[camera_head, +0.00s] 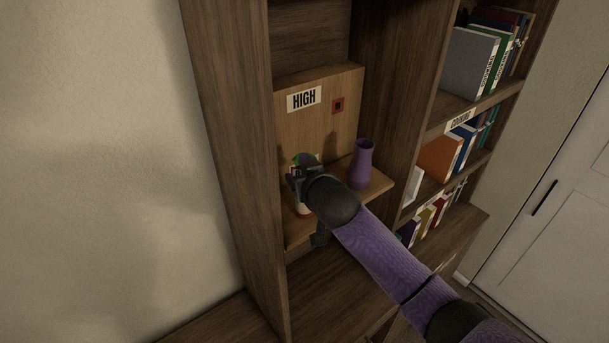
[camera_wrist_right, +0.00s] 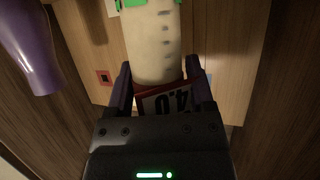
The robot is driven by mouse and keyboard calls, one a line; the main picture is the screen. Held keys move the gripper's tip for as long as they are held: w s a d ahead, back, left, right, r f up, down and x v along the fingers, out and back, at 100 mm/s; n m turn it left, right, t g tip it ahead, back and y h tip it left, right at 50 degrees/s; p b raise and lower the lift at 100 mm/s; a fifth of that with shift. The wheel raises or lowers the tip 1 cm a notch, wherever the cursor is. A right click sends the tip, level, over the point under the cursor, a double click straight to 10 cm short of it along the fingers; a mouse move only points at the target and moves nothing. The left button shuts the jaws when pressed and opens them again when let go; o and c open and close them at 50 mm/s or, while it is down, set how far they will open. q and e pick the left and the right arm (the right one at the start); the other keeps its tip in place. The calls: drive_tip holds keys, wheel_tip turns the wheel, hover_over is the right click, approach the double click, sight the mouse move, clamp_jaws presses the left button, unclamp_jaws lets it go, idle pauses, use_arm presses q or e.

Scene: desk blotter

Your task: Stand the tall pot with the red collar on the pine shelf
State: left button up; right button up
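The tall pot (camera_head: 303,210) is pale with a green part at one end. It is mostly hidden behind my right gripper in the head view. My left gripper is not in view.
A purple vase (camera_head: 362,163) stands on the right part of the pine shelf. The back panel carries a "HIGH" sign (camera_head: 304,98) and a small red plate (camera_head: 338,105). Dark wooden cabinet sides flank the shelf. Shelves of books (camera_head: 468,62) stand to the right.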

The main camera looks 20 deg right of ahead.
drive_tip(key=shift+o, duration=1.4)
drive_tip(key=v, duration=1.2)
drive_tip(key=s+d+f+g, duration=0.2)
drive_tip(key=s+f+g, duration=0.1)
drive_tip(key=f, duration=1)
drive_tip(key=s+d+f+g, duration=0.1)
drive_tip(key=s+f+g, duration=0.2)
drive_tip(key=f, duration=1)
drive_tip(key=s+a+f+n+g, duration=0.1)
drive_tip(key=s+f+g, duration=0.1)
drive_tip(key=s+f, duration=0.6)
drive_tip(key=s+f+g, duration=0.2)
drive_tip(key=s+f, duration=0.2)
drive_tip(key=s, duration=0.9)
drive_tip(key=s+a+f+n+g, duration=0.1)
drive_tip(key=s+f+g, duration=0.2)
drive_tip(key=s+f, duration=0.5)
drive_tip(key=s+f+b, duration=0.1)
drive_tip(key=f+b, duration=1.3)
drive_tip(key=s+d+f+b, duration=0.1)
drive_tip(key=s+f+b, duration=0.1)
drive_tip(key=f+b, duration=1.2)
drive_tip(key=shift+s+d+h+b, duration=0.25)
drive_tip(key=shift+s+h+b, duration=0.05)
drive_tip(key=shift+b, duration=0.2)
